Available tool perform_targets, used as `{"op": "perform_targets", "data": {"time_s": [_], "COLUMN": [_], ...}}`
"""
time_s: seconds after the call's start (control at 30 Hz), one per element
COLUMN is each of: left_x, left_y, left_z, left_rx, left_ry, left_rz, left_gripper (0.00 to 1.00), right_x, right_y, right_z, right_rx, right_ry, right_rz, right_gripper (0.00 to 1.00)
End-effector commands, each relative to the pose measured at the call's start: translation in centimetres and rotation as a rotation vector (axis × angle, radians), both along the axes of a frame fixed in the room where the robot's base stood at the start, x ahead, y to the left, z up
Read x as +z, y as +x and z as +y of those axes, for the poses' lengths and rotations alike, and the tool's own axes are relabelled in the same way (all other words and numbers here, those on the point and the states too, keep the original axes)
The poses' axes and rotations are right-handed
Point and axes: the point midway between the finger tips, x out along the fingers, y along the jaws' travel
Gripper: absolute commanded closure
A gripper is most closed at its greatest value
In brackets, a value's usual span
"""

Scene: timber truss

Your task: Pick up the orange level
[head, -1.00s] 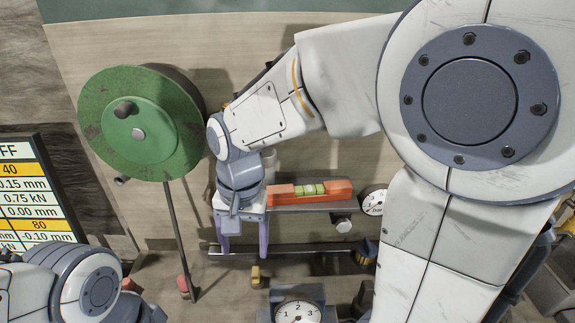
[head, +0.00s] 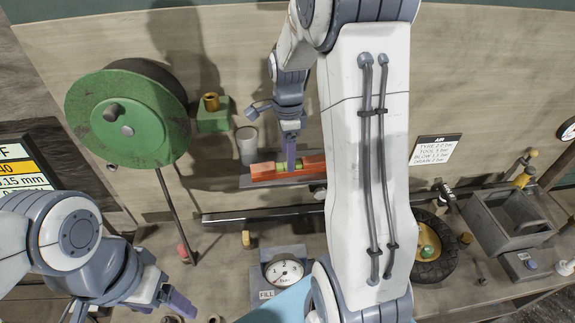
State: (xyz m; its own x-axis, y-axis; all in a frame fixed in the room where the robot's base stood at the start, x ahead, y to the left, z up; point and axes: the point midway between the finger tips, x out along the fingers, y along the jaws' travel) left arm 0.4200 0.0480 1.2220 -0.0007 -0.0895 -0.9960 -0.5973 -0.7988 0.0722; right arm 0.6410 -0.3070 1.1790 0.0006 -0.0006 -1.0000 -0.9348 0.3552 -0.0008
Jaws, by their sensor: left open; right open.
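The orange level (head: 264,172) lies on a grey shelf (head: 255,183) against the back board. Its green vial (head: 281,167) shows in the middle, just left of my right gripper. My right gripper (head: 291,160) is open and points down at the level's middle. One purple finger crosses in front of the level and hides a small part of it. I cannot tell whether it touches. My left gripper (head: 178,303) is open and empty at the lower left, well away from the level.
A large green wheel (head: 125,118) hangs left of the level. A grey cup (head: 247,146) and a green block with a brass fitting (head: 212,117) sit above it. A dial gauge (head: 284,270) stands below. A grey bin (head: 510,222) is at right.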

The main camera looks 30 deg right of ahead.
Motion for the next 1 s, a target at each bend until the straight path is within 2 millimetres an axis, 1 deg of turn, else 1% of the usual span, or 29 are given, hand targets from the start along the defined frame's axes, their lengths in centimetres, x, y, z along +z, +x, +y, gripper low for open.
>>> {"op": "perform_targets", "data": {"time_s": [0.03, 0.1, 0.23, 0.33, 0.53, 0.57, 0.6, 0.67, 0.7, 0.73, 0.77, 1.0], "left_x": [1.0, 1.7, 2.0, 2.0, 1.9, 1.9, 1.9, 1.9, 1.9, 1.9, 1.9, 1.9], "left_y": [0.0, 0.0, 0.0, 0.0, 0.0, 0.0, 0.0, 0.0, 0.0, 0.0, 0.0, 0.0], "left_z": [0.0, 0.0, 0.0, 0.0, 0.0, 0.0, 0.0, 0.0, 0.0, 0.0, 0.0, 0.0], "left_rx": [-0.001, -0.002, -0.003, -0.003, -0.003, -0.003, -0.003, -0.003, -0.003, -0.003, -0.003, -0.003], "left_ry": [0.0, 0.0, -0.001, -0.001, 0.0, 0.0, 0.0, 0.0, 0.0, 0.0, 0.0, 0.0], "left_rz": [0.0, 0.0, -0.001, -0.001, 0.0, 0.0, 0.0, 0.0, 0.0, 0.0, 0.0, 0.0], "left_gripper": [0.24, 0.24, 0.24, 0.24, 0.24, 0.24, 0.24, 0.24, 0.24, 0.24, 0.24, 0.24], "right_x": [-0.4, -1.5, -3.4, -3.9, -4.0, -4.0, -4.0, -4.0, -4.0, -4.0, -4.0, -4.0], "right_y": [-0.2, -0.2, -0.2, -0.1, -0.1, -0.1, -0.1, -0.1, -0.1, -0.1, -0.1, 0.0], "right_z": [0.0, -0.2, -0.2, -0.2, -0.2, -0.2, -0.2, -0.2, -0.2, -0.2, -0.2, -0.2], "right_rx": [0.0, 0.0, 0.001, 0.001, 0.001, 0.001, 0.001, 0.001, 0.001, 0.001, 0.001, 0.001], "right_ry": [0.003, 0.003, 0.002, 0.001, 0.0, 0.0, 0.0, 0.0, 0.0, 0.0, 0.0, 0.0], "right_rz": [0.008, 0.008, 0.006, 0.002, 0.001, 0.001, 0.001, 0.001, 0.001, 0.0, 0.0, 0.0], "right_gripper": [0.25, 0.25, 0.25, 0.25, 0.25, 0.33, 0.48, 0.71, 0.86, 0.98, 1.0, 1.0]}}
